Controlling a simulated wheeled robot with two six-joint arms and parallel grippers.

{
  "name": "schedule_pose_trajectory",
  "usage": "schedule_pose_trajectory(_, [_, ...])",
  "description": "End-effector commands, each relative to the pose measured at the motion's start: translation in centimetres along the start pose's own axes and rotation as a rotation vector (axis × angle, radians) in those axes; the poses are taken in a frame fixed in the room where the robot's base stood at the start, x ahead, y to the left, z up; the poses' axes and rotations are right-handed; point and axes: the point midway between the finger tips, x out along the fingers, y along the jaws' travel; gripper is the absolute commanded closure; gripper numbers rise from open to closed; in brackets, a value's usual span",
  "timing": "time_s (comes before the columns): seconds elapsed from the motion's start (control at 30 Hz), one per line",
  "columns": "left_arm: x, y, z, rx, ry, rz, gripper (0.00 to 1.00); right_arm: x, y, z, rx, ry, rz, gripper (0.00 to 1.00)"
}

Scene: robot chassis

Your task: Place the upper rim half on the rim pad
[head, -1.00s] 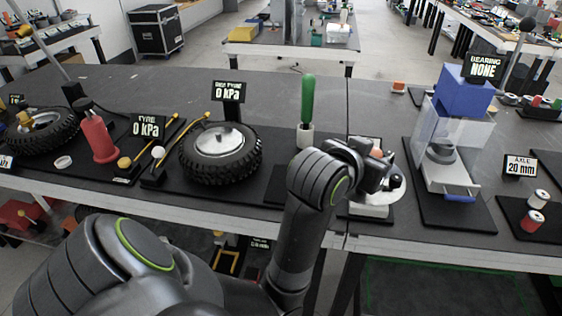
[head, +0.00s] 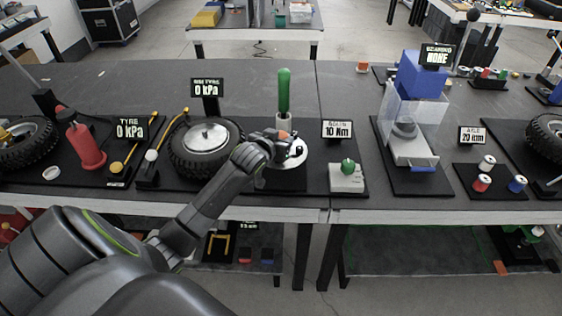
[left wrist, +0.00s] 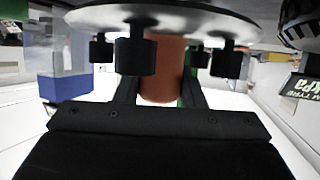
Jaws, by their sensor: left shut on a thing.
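The upper rim half (head: 297,157) is a silver disc with an orange knob. In the left wrist view the disc (left wrist: 160,18) spans the top edge, with several black studs and the orange knob (left wrist: 163,75). My left gripper (head: 278,142) is shut on that knob, between its two dark fingers. The disc is over or on a dark mat (head: 284,182), right of the tyre; I cannot tell whether it touches anything. The arm and disc hide part of the mat, and I cannot make out the rim pad for certain. My right gripper is out of view.
A tyre with a silver rim (head: 205,138) lies close left. A green-handled tool (head: 284,90) stands upright just behind the disc. A grey block with a green knob (head: 347,177) and a blue-topped press (head: 421,76) stand to the right.

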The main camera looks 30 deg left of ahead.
Motion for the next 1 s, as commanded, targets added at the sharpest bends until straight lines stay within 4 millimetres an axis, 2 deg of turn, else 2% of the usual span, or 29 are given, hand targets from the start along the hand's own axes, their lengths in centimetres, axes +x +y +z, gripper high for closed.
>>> schedule_pose_trajectory(0.1, [0.9,0.1,2.1,-0.001,0.0,0.002,1.0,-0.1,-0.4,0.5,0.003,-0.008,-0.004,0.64])
schedule_pose_trajectory(0.5, [2.7,0.2,6.4,0.0,0.001,0.002,1.0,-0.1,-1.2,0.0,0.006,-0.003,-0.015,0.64])
schedule_pose_trajectory(0.6, [2.9,0.2,7.0,0.001,0.003,0.002,1.0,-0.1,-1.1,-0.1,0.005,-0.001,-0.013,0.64])
schedule_pose_trajectory(0.97, [3.1,0.2,7.3,0.002,0.004,0.003,1.0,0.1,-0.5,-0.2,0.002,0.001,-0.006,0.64])
schedule_pose_trajectory(1.0, [3.0,0.1,7.5,0.002,0.001,0.001,0.6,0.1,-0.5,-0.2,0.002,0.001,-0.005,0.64])
